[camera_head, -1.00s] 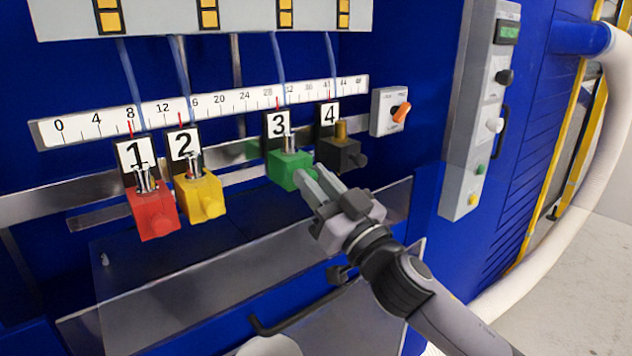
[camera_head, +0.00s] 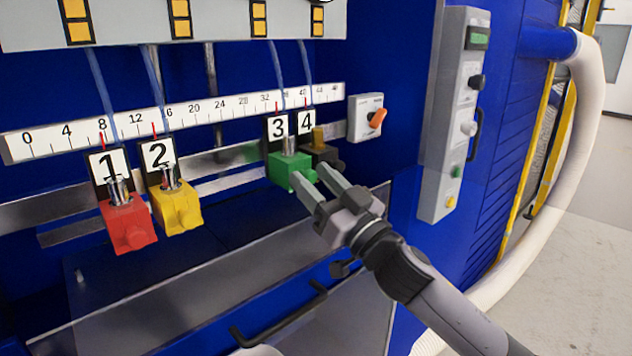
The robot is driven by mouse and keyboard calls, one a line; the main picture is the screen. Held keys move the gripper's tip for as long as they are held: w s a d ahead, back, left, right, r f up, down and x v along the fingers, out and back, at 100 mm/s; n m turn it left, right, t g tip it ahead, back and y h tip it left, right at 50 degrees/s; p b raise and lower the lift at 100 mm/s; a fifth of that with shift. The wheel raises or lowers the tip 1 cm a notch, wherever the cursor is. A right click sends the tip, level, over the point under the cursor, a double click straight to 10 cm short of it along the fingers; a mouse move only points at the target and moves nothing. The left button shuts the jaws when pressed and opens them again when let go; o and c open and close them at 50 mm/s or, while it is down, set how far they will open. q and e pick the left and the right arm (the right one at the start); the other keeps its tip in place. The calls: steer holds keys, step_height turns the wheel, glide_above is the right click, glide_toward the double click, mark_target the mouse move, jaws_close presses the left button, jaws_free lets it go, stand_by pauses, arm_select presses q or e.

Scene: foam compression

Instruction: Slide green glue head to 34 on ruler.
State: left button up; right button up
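The green glue head (camera_head: 284,171), plate 3, sits on the rail under the ruler (camera_head: 228,108). Its red pointer stands just right of the 32 mark, around 34 to 35. My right gripper (camera_head: 312,178) is at the front of the green head with its two fingers spread apart. The green knob shows between the fingertips; I cannot tell if they touch it. The black head (camera_head: 322,153), plate 4, is close on the right, pointer near 40. My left gripper is not in view.
The red head (camera_head: 128,222), pointer near 8, and the yellow head (camera_head: 177,206) are well to the left, with free rail before the green head. A switch box (camera_head: 366,118) with an orange knob is right of the ruler. A handle bar (camera_head: 280,315) lies below.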

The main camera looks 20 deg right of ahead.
steer(key=b+v, duration=0.1)
steer(key=v, duration=0.6)
stand_by(0.3)
stand_by(0.3)
steer(key=s+d+f+m+g+h, duration=0.1)
steer(key=s+f+m+g+h, duration=0.1)
steer(key=f+h, duration=0.35)
steer(key=s+d+f+m+g+h, duration=0.1)
steer(key=d+f+m+g+h, duration=0.1)
steer(key=f, duration=0.6)
steer(key=s+a+f+n+g, duration=0.2)
steer(key=s+f+g, duration=1.1)
steer(key=s+f, duration=0.8)
steer(key=w+a+t+p, duration=0.1)
steer(key=t+p, duration=0.1)
steer(key=w+a+t+y+p, duration=0.1)
steer(key=t+p, duration=0.1)
steer(key=w+a+t+y+p, duration=0.1)
steer(key=t+p, duration=0.1)
steer(key=shift+w+f, duration=0.25)
steer(key=shift+w, duration=0.15)
